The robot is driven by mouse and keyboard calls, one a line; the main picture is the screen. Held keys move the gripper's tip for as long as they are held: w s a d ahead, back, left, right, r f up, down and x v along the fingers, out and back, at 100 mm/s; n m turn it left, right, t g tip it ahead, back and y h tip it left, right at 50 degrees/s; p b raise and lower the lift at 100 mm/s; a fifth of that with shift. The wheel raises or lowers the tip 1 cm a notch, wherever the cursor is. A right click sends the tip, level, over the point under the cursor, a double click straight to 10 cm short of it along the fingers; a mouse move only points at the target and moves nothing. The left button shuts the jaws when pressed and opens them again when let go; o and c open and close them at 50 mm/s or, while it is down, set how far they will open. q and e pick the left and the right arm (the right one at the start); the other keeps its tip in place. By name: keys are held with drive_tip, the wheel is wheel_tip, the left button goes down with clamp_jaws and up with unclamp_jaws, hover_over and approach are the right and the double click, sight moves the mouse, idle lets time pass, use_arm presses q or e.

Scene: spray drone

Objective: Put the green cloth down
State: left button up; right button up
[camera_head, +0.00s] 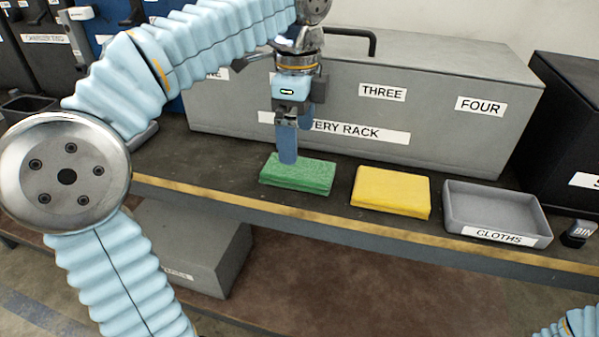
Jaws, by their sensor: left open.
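The green cloth (298,174) is a folded, flat block lying on the dark shelf top, left of a yellow cloth. My left gripper (288,158) is directly above the green cloth, pointing down, with its blue fingertips at the cloth's upper left part. The gripper is open; its fingers overlap in this view, and I cannot tell whether they touch the cloth. My right gripper is out of view; only a bit of light blue arm sleeve shows at the bottom right corner.
The yellow cloth (391,192) lies to the right, then an empty grey tray (497,238) labelled CLOTHS. A grey battery rack (440,130) stands close behind. The shelf's yellow front edge (330,223) is just in front. A black bin (570,135) is at the far right.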

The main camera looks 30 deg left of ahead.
sight(298, 168)
use_arm(q)
wheel_tip(298, 168, down, 7)
drive_tip(key=shift+f+b, duration=0.15)
drive_tip(key=shift+b, duration=0.3)
drive_tip(key=shift+c, duration=0.3)
drive_tip(key=c, duration=1.1)
